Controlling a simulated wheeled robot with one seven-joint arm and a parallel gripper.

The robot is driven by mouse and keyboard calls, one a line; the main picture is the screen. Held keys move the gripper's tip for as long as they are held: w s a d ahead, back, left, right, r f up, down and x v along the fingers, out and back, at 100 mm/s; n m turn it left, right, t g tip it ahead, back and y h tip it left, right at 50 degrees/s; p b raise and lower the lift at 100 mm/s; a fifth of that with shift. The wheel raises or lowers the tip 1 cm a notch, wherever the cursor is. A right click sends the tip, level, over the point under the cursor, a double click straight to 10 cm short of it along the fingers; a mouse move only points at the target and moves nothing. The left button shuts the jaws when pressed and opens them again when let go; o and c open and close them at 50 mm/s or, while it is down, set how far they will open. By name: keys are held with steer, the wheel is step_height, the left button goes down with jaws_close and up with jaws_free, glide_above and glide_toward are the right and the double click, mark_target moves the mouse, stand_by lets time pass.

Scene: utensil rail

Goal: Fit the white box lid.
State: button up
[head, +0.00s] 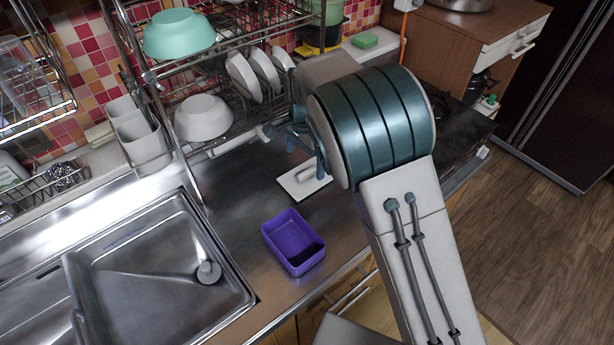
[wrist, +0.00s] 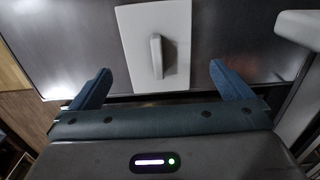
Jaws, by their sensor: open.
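The white lid (head: 295,187) lies flat on the metal counter, with a raised bar handle on top. In the wrist view the lid (wrist: 135,35) and its upright-looking handle (wrist: 157,56) show beyond the fingers, between their lines. The open purple box (head: 293,242) stands on the counter, nearer the front edge than the lid, and looks empty. My gripper (head: 306,155) is over the counter near the lid, partly hidden by my arm. In the wrist view my gripper (wrist: 161,76) has its two blue fingers wide apart with nothing between them.
A metal sink (head: 160,265) is left of the purple box. A wire dish rack (head: 215,75) with a white bowl (head: 204,118), plates and a green bowl (head: 179,34) stands behind. A dark stove (head: 460,130) is to the right. Counter around the box is clear.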

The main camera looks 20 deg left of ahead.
mark_target(307, 171)
steer(key=shift+w+d+f+p, duration=0.15)
steer(key=shift+f+p, duration=0.2)
steer(key=shift+f, duration=1.1)
steer(key=shift+s+d+f+p, duration=0.1)
steer(key=shift+f+p, duration=0.2)
steer(key=shift+f, duration=1.1)
steer(key=c, duration=0.8)
